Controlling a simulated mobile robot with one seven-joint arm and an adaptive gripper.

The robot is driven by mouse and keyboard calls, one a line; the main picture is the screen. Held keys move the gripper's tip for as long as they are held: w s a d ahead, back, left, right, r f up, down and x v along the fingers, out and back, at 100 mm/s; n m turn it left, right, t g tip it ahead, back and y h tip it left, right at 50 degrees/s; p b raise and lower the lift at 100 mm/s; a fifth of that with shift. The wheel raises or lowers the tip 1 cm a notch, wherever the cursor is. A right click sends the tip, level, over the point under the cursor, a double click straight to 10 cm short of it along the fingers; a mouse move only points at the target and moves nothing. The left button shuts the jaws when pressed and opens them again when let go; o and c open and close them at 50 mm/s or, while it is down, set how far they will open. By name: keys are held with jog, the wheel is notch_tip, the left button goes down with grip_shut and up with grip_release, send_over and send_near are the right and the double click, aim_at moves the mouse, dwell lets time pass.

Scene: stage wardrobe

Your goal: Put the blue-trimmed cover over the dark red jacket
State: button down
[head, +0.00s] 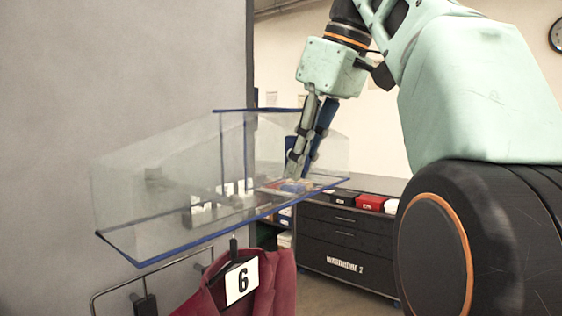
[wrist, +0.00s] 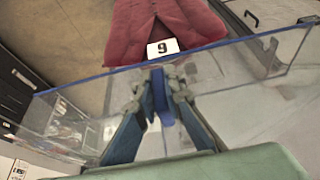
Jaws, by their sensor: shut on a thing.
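The blue-trimmed cover (head: 165,205) is clear, and it is held up in the head view with its long blue lower edge slanting. My gripper (head: 292,172) is shut on the cover near its right part. In the wrist view my gripper (wrist: 158,100) pinches a blue piece of the cover, and the clear sheet (wrist: 265,75) spreads to both sides. The dark red jacket (head: 275,285) hangs below the cover, with a white tag (head: 242,280) reading 6. The jacket (wrist: 120,35) also shows beyond the blue edge in the wrist view. The jacket's lower part is out of the head view.
A metal rail (head: 93,302) with black holders runs at the lower left, beside a large grey panel (head: 100,70). Open floor shows in front of the cabinet.

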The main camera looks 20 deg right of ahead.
jog(key=shift+w+a+p, duration=1.4)
jog(key=shift+w+a, duration=0.75)
jog(key=shift+w, duration=0.75)
notch_tip(320, 180, down, 30)
jog(key=b, duration=1.6)
jog(key=shift+b, duration=0.4)
jog(key=shift+r, duration=0.1)
jog(key=c, duration=2)
grip_release()
jog(key=shift+o, duration=0.2)
